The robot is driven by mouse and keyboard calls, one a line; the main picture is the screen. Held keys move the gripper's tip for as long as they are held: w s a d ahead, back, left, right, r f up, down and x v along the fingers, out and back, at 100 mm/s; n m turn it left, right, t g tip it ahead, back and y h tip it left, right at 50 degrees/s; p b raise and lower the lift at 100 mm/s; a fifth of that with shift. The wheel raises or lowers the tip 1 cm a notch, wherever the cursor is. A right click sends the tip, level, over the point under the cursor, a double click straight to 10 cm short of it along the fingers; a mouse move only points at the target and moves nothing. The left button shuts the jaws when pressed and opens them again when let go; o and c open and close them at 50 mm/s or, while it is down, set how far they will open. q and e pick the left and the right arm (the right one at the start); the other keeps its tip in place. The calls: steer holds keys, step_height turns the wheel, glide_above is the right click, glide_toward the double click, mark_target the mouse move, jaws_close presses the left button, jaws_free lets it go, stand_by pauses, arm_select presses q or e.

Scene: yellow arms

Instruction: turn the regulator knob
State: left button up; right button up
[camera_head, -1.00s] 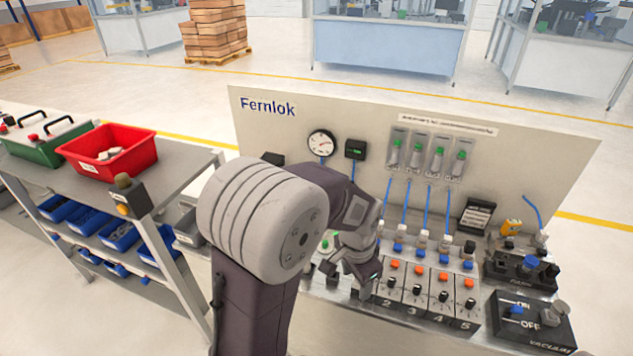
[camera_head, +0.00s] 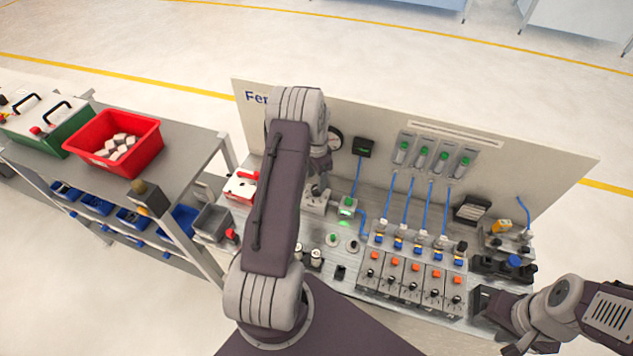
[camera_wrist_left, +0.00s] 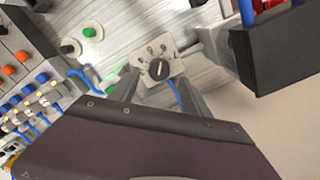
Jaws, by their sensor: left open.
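The regulator knob (camera_wrist_left: 158,69) is a round black dial with a pale pointer line on a light plate with marks, seen in the left wrist view. My left gripper (camera_wrist_left: 160,84) is open, its two grey fingers on either side of the lower part of the plate. I cannot tell whether they touch the knob. In the head view the left gripper (camera_head: 320,182) points down over the light regulator block (camera_head: 314,204), and the knob is mostly hidden there. My right gripper (camera_head: 512,322) is at the lower right, near a dark box; its fingers are not clear.
A row of valve modules (camera_head: 410,283) with orange buttons stands right of the regulator. Green and dark round buttons (camera_head: 342,242) sit in front of it. The back panel (camera_head: 560,170) rises behind. A red bin (camera_head: 115,115) stands on the left cart. A red-handled box (camera_head: 240,187) is left of my arm.

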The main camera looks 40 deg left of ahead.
mark_target(316, 188)
arm_select(q)
step_height(316, 188, down, 3)
steer(key=shift+a+f+p, duration=0.1)
steer(key=shift+a+p, duration=0.05)
steer(key=shift+p, duration=0.25)
steer(key=shift+s+f, duration=0.1)
steer(key=shift+f, duration=0.2)
steer(key=shift+s+d+f, duration=0.1)
steer(key=shift+d+f, duration=0.05)
steer(key=shift+d, duration=0.2)
steer(key=shift+a+f, duration=0.1)
steer(key=shift+c, duration=1)
steer(key=shift+a, duration=0.1)
jaws_close()
